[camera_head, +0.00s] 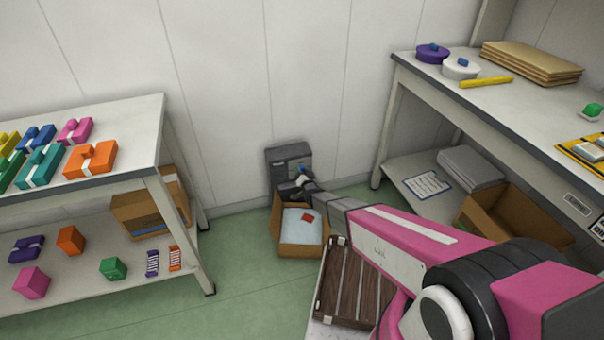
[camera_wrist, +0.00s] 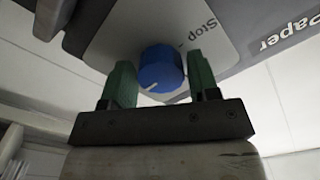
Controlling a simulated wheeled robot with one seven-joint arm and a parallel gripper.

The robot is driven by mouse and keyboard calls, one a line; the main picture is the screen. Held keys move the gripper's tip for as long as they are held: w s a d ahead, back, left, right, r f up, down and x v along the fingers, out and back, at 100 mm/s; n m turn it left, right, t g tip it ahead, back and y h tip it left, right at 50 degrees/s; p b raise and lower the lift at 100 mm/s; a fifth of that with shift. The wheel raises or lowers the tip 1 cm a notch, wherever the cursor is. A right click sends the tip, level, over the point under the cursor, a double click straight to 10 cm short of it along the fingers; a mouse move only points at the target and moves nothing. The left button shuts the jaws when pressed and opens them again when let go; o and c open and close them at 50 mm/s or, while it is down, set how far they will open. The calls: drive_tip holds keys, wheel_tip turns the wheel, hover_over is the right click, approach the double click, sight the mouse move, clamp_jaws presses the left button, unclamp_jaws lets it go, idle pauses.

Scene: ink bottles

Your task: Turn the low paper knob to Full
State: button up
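The paper unit (camera_head: 287,155) is a dark grey box low against the back wall. Its blue knob (camera_wrist: 161,70) fills the middle of the wrist view, and a bit of blue shows in the head view (camera_head: 301,169). A white pointer line on the knob points down-left in the wrist view. "Stop" is printed upside down just above right of the knob, and "Paper" further right. No "Full" mark is visible. My gripper (camera_wrist: 163,82) has its green fingers apart, one on each side of the knob. A narrow gap shows at the right finger; left contact is unclear.
An open cardboard box (camera_head: 301,251) with pale contents and a red piece stands below the unit. A brown slatted crate (camera_head: 348,283) lies under my arm. A left table (camera_head: 130,116) and a right table (camera_head: 430,84) flank the green floor.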

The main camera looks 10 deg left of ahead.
drive_tip(key=shift+o, duration=0.9)
drive_tip(key=shift+s, duration=0.1)
drive_tip(key=v, duration=1)
drive_tip(key=shift+s+d, duration=0.2)
drive_tip(key=shift+s, duration=0.1)
drive_tip(key=w+d+r+g+h, duration=0.1)
drive_tip(key=d+r+g+h, duration=0.3)
drive_tip(key=d, duration=0.7)
drive_tip(key=d+r+g+h, duration=0.2)
drive_tip(key=d+r+h, duration=0.2)
drive_tip(key=d+r, duration=0.45)
drive_tip(key=s+d+r+g, duration=0.4)
drive_tip(key=s+d+r, duration=0.1)
drive_tip(key=s+d, duration=0.3)
drive_tip(key=s+d+r+g+h, duration=0.1)
drive_tip(key=s+d+r+g, duration=0.4)
drive_tip(key=s+d, duration=0.3)
drive_tip(key=d, duration=0.3)
drive_tip(key=shift+s+d+r+n+h, duration=0.2)
drive_tip(key=shift+s+r+n+h, duration=0.1)
drive_tip(key=shift+s, duration=0.05)
